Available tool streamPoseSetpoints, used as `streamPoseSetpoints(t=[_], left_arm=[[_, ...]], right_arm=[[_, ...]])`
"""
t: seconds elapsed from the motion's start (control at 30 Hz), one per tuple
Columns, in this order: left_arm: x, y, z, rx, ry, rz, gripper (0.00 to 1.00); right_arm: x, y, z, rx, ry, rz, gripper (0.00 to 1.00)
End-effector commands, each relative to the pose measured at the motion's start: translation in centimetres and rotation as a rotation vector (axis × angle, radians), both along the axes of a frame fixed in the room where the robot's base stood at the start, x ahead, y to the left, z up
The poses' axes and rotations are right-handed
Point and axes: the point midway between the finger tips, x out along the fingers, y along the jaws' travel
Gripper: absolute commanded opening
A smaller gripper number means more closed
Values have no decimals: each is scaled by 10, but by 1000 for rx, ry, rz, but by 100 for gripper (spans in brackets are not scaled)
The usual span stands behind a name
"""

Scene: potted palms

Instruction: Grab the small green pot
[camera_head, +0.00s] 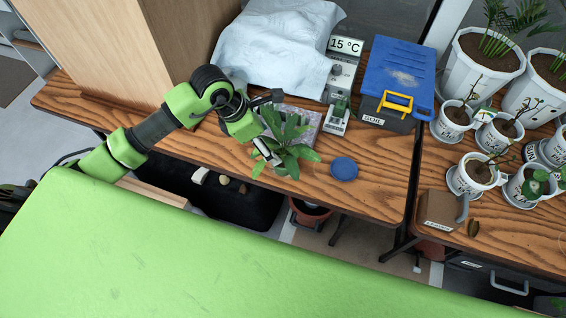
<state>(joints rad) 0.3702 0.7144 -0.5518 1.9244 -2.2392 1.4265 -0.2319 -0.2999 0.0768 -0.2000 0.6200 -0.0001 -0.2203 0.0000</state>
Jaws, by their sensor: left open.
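My left gripper (269,128) reaches in from the left over the wooden table, at the left side of a leafy green plant (287,146). Its fingers are apart, and the leaves overlap the space by them. The leaves hide whatever pot the plant stands in, so I cannot see a small green pot there for sure. A small dark green item (341,106) stands on the grey device with the "15 °C" display (346,45); it is too small to tell whether it is a pot. My right gripper is not in view.
A grey speckled tray or block (304,115) lies behind the plant, and a blue disc (344,168) to its right. A blue-lidded soil box (398,75) stands further right. White pots (480,62) and labelled cups crowd the right table. A white cloth (275,45) lies behind.

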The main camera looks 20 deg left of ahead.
Motion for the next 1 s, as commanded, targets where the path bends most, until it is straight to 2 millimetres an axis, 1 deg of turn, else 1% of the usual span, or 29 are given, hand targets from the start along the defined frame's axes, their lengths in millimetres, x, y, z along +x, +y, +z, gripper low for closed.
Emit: streamPoseSetpoints(t=[0.03, 0.2, 0.3, 0.4, 0.5, 0.63, 0.8, 0.9, 1.0], left_arm=[[0, -5, -8, -4, 7, 0, 70], [8, -16, -40, -5, 7, 0, 70], [13, -20, -54, -7, 4, 0, 70], [16, -23, -63, -7, 2, 1, 70], [16, -23, -67, -6, 2, 0, 70], [19, -26, -74, -8, 3, 1, 70], [25, -29, -93, -8, 5, 2, 70], [28, -33, -105, -9, 4, 1, 70], [30, -34, -112, -7, 2, 0, 70]], right_arm=[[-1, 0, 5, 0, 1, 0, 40], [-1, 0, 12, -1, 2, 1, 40], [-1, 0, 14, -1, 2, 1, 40], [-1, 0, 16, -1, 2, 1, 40], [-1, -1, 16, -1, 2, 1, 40], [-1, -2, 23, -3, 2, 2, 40], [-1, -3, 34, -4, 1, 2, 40], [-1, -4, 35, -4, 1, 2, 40], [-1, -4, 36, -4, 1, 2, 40]])
